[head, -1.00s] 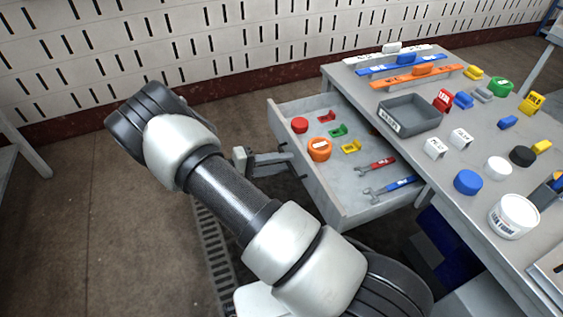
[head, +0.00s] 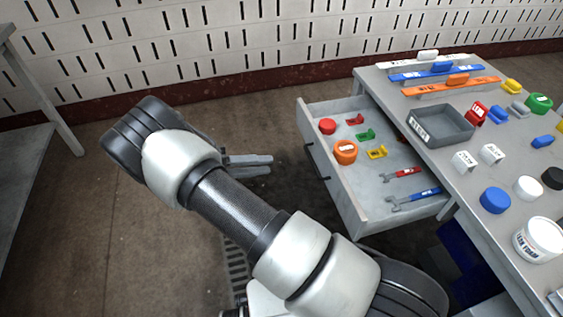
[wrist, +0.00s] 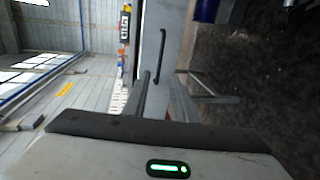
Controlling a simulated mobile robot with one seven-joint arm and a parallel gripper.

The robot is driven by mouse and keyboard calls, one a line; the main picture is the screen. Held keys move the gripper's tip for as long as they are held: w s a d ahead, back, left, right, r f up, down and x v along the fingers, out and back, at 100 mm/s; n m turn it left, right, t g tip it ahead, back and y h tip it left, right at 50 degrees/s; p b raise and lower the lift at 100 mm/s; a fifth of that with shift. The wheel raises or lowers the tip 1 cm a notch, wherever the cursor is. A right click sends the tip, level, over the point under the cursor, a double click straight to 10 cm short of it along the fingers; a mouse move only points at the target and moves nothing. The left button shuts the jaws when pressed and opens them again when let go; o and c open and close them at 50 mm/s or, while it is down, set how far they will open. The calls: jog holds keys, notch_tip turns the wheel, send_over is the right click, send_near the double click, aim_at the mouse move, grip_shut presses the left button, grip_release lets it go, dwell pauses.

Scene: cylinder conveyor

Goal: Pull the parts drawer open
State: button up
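The parts drawer (head: 338,190) stands pulled out from the workbench, showing its inside. It holds red, green, orange and yellow parts and two wrenches. Its dark bar handle (head: 326,178) is on the front panel and also shows in the wrist view (wrist: 162,58), ahead of the fingers. My gripper (head: 271,164) is left of the drawer front, with a clear gap to the handle. Its two fingers are apart and empty in the wrist view (wrist: 160,80).
The workbench (head: 470,150) carries a grey bin (head: 440,124), coloured blocks, discs and a white tub (head: 538,238). A grey table (head: 22,150) stands at the far left. Open floor (head: 90,240) lies left of my arm.

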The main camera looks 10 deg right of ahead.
jog(key=shift+v, duration=1.7)
